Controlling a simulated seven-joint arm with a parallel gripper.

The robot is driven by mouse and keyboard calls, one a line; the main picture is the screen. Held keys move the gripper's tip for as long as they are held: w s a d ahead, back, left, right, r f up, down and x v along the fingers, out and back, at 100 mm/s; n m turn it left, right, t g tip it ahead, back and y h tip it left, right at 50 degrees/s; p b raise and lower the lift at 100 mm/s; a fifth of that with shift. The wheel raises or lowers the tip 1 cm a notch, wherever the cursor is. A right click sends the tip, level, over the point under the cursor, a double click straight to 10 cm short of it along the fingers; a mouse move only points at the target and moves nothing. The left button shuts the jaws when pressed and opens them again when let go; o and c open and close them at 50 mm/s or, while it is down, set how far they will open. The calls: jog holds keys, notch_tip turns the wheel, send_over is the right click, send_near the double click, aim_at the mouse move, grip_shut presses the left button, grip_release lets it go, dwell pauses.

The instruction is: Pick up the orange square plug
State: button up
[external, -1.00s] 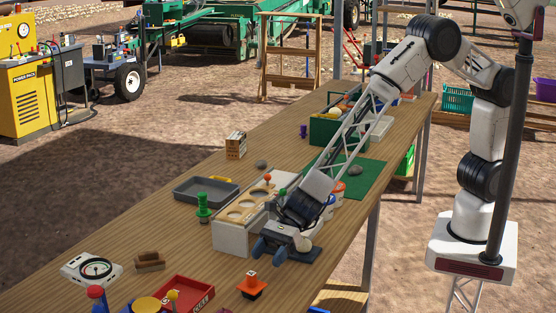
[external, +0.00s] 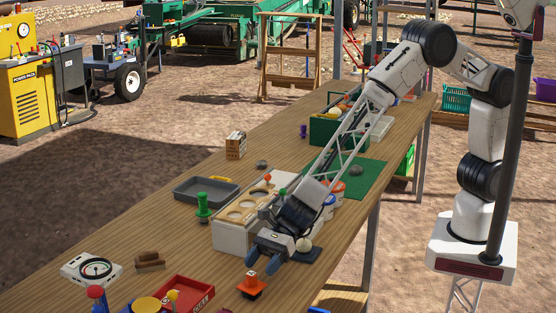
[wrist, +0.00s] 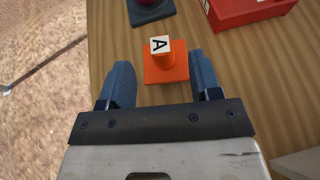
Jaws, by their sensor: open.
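The orange square plug (external: 252,286) stands upright on the table near its front edge, with a square base and a raised stem. In the wrist view the orange square plug (wrist: 166,66) shows a white top marked with a black "A". My gripper (external: 264,259) is open and empty, just behind the plug in the external view. In the wrist view the blue fingers of my gripper (wrist: 160,75) are spread, with the plug ahead between them and nearer the right finger. I see no clear contact with the plug.
A red tray (external: 186,293) lies left of the plug. A wooden block with round holes (external: 240,212) stands behind my gripper. A dark square base (wrist: 152,11) with a dark red top is beyond the plug. Bare wood surrounds the plug.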

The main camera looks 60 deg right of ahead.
aim_at(251, 273)
jog(key=shift+x, duration=2.3)
jog(key=c, duration=1)
jog(key=shift+r, duration=0.1)
jog(key=shift+r, duration=0.55)
notch_tip(251, 273, up, 2)
jog(key=shift+r, duration=0.15)
jog(key=s+d, duration=0.3)
jog(key=d, duration=0.1)
jog(key=s+d+r, duration=0.1)
jog(key=s+d, duration=0.2)
jog(key=d, duration=0.1)
jog(key=s+d, duration=0.3)
jog(key=d, duration=0.2)
jog(key=shift+d+r, duration=0.1)
jog(key=shift+r, duration=0.05)
